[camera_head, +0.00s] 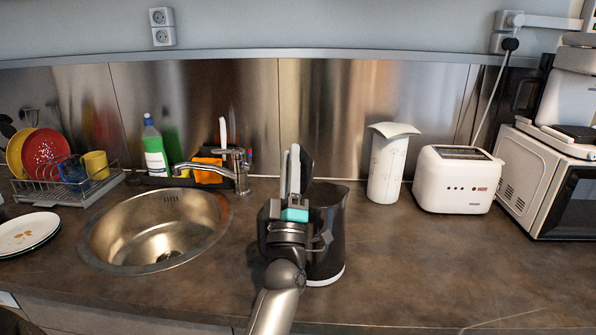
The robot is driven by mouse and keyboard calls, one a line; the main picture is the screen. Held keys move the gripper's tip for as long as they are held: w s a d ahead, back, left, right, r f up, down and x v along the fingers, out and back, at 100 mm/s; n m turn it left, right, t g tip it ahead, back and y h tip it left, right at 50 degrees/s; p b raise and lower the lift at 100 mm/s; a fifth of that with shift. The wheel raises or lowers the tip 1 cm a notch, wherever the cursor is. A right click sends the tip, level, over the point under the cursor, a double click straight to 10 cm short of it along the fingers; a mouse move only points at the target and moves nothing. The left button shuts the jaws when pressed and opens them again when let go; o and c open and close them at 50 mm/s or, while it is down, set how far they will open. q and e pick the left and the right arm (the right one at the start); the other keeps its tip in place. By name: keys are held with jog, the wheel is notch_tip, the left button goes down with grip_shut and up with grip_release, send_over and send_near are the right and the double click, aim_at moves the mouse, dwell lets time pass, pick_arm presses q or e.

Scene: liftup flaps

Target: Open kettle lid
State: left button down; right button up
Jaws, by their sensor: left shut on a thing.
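The black kettle (327,235) stands upright on the counter in the middle of the view, its light base ring showing at the bottom. My left gripper (292,160) is at the kettle's left side and covers much of it, with its pale fingers pointing up. A dark piece that looks like the kettle lid (307,172) stands raised and steeply tilted right beside the fingers. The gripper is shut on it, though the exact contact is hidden. The kettle's handle cannot be made out behind my gripper. My right gripper is out of view.
A round sink (112,240) with a faucet (240,172) lies left of the kettle. A white paper towel roll (386,172), a toaster (455,182) and a microwave (545,180) stand to the right. The counter's front right is clear.

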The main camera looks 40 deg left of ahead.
pick_arm(q)
jog(key=shift+s+a+n+g+y+b, duration=0.2)
jog(key=shift+n+g+y, duration=0.15)
jog(key=shift+n+y, duration=0.3)
jog(key=shift+s+a+n+g+y+b, duration=0.15)
jog(key=shift+n+g+y, duration=0.2)
jog(key=shift+n+y, duration=0.3)
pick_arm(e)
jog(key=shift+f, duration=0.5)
pick_arm(q)
jog(key=shift+d, duration=0.1)
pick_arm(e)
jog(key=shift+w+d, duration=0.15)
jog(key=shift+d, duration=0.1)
pick_arm(q)
jog(key=c, duration=0.7)
grip_release()
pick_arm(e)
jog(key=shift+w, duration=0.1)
pick_arm(q)
jog(key=b+v, duration=0.1)
jog(key=v, duration=1.4)
jog(key=shift+s+d, duration=0.1)
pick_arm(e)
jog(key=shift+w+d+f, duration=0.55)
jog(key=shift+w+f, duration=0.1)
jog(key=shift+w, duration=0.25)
